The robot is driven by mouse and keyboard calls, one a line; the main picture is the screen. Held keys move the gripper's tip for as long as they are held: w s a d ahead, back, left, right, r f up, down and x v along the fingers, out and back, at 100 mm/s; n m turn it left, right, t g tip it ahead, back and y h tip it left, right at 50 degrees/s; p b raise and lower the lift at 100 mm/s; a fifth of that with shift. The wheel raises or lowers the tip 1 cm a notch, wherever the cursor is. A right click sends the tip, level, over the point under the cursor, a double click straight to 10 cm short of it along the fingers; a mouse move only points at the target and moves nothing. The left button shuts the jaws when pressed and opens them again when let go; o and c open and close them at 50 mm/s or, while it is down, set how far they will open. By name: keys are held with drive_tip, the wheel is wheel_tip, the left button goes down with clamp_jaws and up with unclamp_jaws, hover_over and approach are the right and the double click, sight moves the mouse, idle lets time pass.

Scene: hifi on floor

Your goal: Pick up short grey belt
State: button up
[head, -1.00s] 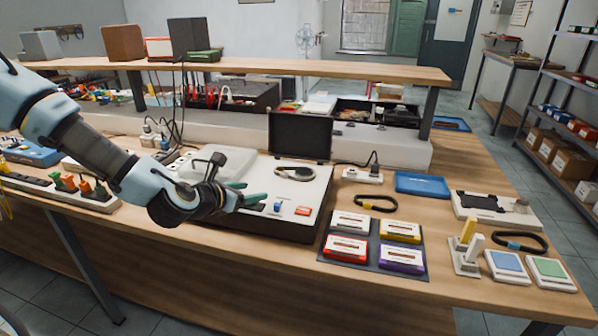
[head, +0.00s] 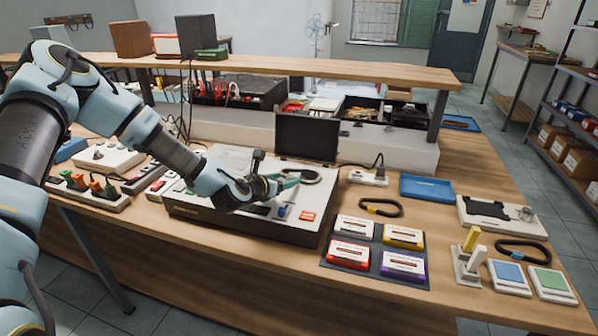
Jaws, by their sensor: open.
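The short grey belt (head: 310,179) is a small loop lying on the white top of the case-like device (head: 318,196), in front of its raised dark lid. My gripper (head: 287,180) reaches in from the left, low over the device top. Its green fingers are open, with the tips at the left end of the belt. They overlap that end in the picture; I cannot tell whether they touch it. Part of the belt's left side is hidden by the fingers.
A dark belt with a yellow mark (head: 381,207) and one with a blue mark (head: 523,251) lie to the right. Cassettes on a dark mat (head: 355,272), a blue tray (head: 427,188) and a raised shelf (head: 330,70) are nearby. The device's dark lid (head: 307,137) stands upright behind the belt.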

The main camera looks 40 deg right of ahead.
drive_tip(key=shift+d+f, duration=0.15)
drive_tip(key=shift+d, duration=0.05)
clamp_jaws()
idle(0.5)
